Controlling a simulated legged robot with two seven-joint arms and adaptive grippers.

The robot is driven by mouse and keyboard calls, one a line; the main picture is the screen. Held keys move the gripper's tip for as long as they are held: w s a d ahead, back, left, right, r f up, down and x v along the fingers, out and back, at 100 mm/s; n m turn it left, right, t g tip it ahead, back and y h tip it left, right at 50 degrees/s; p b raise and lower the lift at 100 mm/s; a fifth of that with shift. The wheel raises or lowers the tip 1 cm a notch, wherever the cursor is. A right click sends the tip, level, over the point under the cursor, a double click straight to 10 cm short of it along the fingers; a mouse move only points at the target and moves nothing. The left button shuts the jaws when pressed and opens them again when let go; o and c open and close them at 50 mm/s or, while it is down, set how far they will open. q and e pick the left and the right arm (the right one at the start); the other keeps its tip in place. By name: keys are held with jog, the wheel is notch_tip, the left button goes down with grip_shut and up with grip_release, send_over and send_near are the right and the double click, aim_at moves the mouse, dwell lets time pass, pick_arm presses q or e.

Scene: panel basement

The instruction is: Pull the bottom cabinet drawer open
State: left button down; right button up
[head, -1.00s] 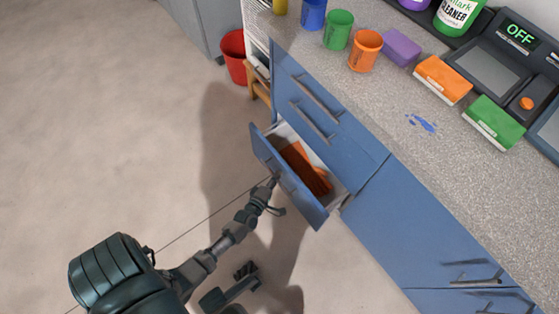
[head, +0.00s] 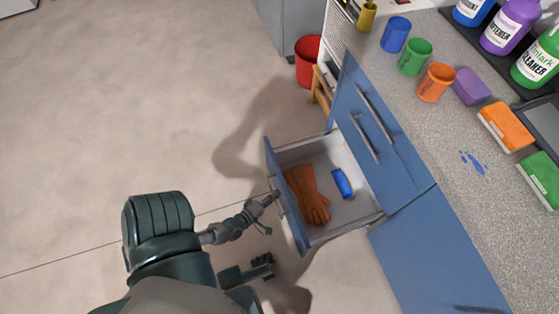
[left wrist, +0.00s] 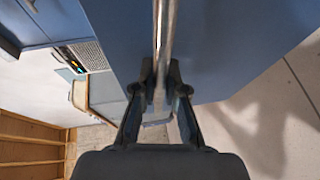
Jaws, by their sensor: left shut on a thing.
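The blue bottom drawer (head: 285,205) is pulled well out of the cabinet (head: 375,130). An orange glove (head: 306,193) and a small blue object (head: 342,184) lie inside it. My left gripper (head: 276,196) is at the drawer's front face, shut on its handle. In the left wrist view the metal handle (left wrist: 167,35) runs between the fingers of my left gripper (left wrist: 160,95), against the blue front. A dark part low in the head view looks like my right gripper (head: 263,262); its finger state is unclear.
Cups, sponges and bottles stand on the speckled counter (head: 440,120) above. A blue spill (head: 473,162) marks it. A red bucket (head: 308,62) and a wooden stool (head: 320,90) stand beyond the cabinet. The floor (head: 120,100) on the left is clear.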

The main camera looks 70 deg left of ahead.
pick_arm(q)
jog(key=shift+s+f, duration=0.2)
jog(key=shift+f, duration=0.05)
jog(key=c, duration=1.2)
grip_release()
jog(key=shift+w+r, duration=0.1)
jog(key=v, duration=1.2)
